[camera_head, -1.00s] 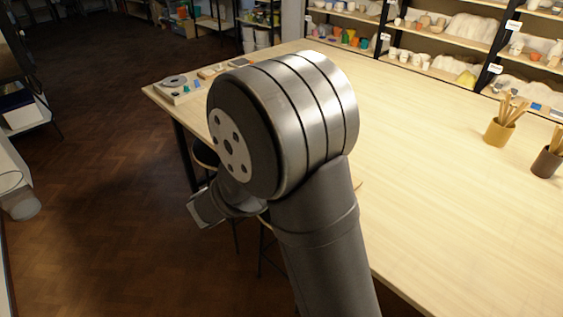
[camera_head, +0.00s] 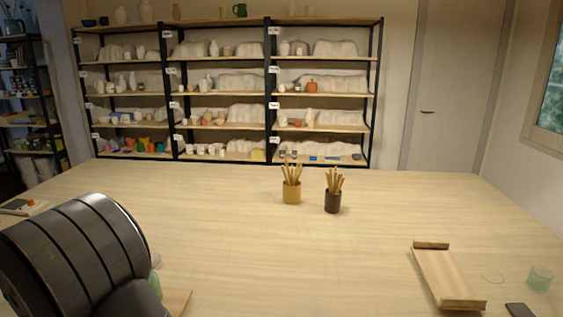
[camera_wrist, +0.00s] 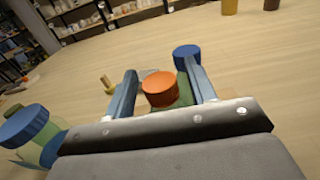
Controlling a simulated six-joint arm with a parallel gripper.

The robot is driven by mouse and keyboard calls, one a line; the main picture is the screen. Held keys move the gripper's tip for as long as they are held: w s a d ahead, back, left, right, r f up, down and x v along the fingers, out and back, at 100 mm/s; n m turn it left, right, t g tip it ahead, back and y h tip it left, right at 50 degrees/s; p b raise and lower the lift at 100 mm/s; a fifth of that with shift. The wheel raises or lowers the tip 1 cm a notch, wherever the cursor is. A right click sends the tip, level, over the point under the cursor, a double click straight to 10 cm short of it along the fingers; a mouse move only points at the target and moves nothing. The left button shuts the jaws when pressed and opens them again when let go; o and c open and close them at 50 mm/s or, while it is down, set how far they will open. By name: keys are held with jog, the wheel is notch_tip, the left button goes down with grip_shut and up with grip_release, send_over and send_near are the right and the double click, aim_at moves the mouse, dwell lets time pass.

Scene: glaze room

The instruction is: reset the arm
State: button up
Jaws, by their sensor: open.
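My gripper (camera_wrist: 161,78) is open in the wrist view, with one finger on each side. An orange-lidded jar (camera_wrist: 160,89) shows between the fingers; I cannot tell how far below them it stands. A blue-lidded jar (camera_wrist: 187,52) is just beyond the right fingertip. Another blue-lidded jar (camera_wrist: 27,125) is at the left edge, outside the fingers. In the head view my arm fills the lower left corner and my gripper is hidden or out of frame.
The table (camera_head: 230,240) is mostly clear in the middle. A yellow pot (camera_head: 291,193) and a dark pot (camera_head: 333,202) hold wooden tools. A wooden tray (camera_head: 447,276), a greenish glass (camera_head: 540,278) and a dark flat object (camera_head: 520,310) lie at right. Shelves (camera_head: 220,93) stand behind.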

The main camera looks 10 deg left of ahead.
jog(key=shift+s+r, duration=0.1)
jog(key=shift+r, duration=0.85)
jog(key=shift+f, duration=0.1)
